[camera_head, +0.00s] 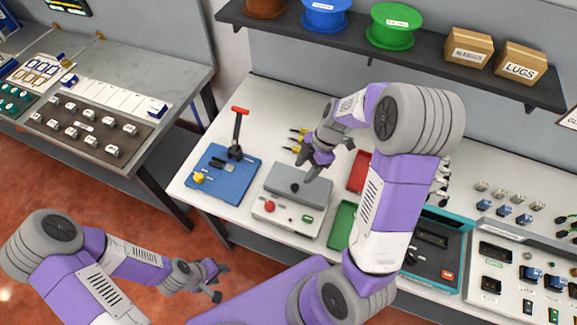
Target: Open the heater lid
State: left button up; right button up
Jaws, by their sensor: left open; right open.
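The heater (285,218) is a pale box on the white bench, with a red button and a small green display on its front. Its grey lid (283,184) looks shut and has a small dark knob (295,188) on top. My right gripper (303,168) is open, just above and behind the knob; I cannot tell whether it touches the lid. My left gripper (219,283) is open and empty, low in front of the bench and away from the heater.
A blue base (221,176) with a red-handled lever tool (237,130) stands left of the heater. A red tray (358,172) and a green tray (342,225) lie to its right, partly behind my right arm. A shelf (300,35) with spools and boxes hangs behind.

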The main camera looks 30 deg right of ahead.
aim_at(295, 186)
jog(key=x, duration=0.7)
jog(key=shift+s+f, duration=0.15)
jog(key=shift+s, duration=0.15)
jog(key=shift+c, duration=0.2)
grip_shut()
